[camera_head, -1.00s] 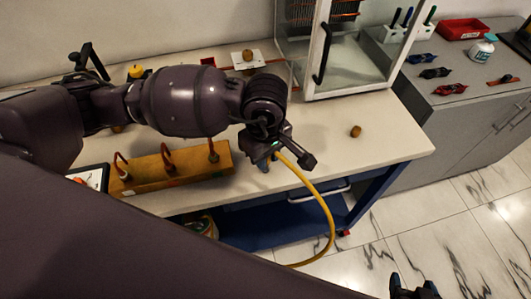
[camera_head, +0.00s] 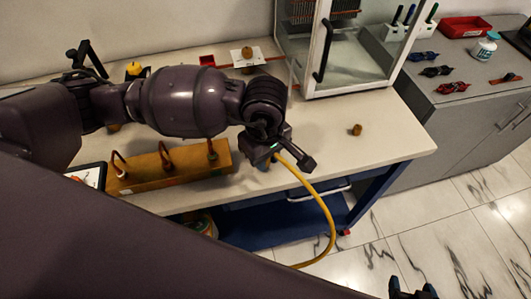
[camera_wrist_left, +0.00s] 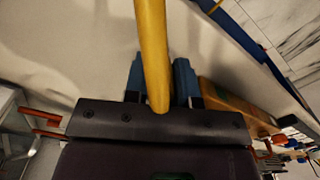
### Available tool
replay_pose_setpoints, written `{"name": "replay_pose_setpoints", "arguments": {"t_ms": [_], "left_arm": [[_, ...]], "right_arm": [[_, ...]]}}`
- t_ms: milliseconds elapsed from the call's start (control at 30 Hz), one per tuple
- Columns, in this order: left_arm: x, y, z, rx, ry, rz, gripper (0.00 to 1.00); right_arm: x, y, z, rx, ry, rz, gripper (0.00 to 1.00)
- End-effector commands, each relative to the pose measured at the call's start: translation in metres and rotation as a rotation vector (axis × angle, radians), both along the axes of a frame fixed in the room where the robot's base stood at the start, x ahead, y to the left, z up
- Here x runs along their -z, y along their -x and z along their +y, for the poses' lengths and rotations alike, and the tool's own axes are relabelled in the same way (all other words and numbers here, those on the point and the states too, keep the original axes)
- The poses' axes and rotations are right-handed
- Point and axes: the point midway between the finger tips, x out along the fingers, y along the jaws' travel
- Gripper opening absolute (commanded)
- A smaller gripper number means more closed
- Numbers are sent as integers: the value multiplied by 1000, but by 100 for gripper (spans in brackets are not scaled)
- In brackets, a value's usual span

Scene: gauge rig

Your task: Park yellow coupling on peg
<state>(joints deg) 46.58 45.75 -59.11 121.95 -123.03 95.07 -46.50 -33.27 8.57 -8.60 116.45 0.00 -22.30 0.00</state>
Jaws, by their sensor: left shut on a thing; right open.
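A yellow hose (camera_head: 325,205) runs from my left gripper (camera_head: 270,160) over the bench's front edge and down towards the floor. My left gripper is shut on its upper end, where the coupling is mostly hidden by the jaws. In the left wrist view the yellow hose (camera_wrist_left: 153,50) passes between the blue fingertips (camera_wrist_left: 160,80). A wooden block (camera_head: 185,172) with several red hooked pieces lies left of this gripper, near the front edge. I cannot tell which part is the peg. My right gripper (camera_head: 412,289) is open and empty at the bottom right, partly cut off.
A glass-fronted cabinet (camera_head: 345,60) stands at the back of the bench (camera_head: 395,140). A small brown cylinder (camera_head: 356,130) stands on the clear right part. A tablet (camera_head: 88,177) lies at the left. A grey counter (camera_head: 470,120) with a red tray (camera_head: 466,28) is at the right.

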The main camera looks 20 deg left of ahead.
Motion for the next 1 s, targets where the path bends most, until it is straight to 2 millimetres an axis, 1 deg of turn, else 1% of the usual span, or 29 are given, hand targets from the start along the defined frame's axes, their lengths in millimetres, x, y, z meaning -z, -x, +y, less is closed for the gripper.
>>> {"name": "replay_pose_setpoints", "arguments": {"t_ms": [500,1000], "left_arm": [[13,0,0,0,0,0,0],[13,0,0,0,0,0,0]], "right_arm": [[11,4,0,1,-1,15,71],[11,3,3,6,-8,14,71]]}}
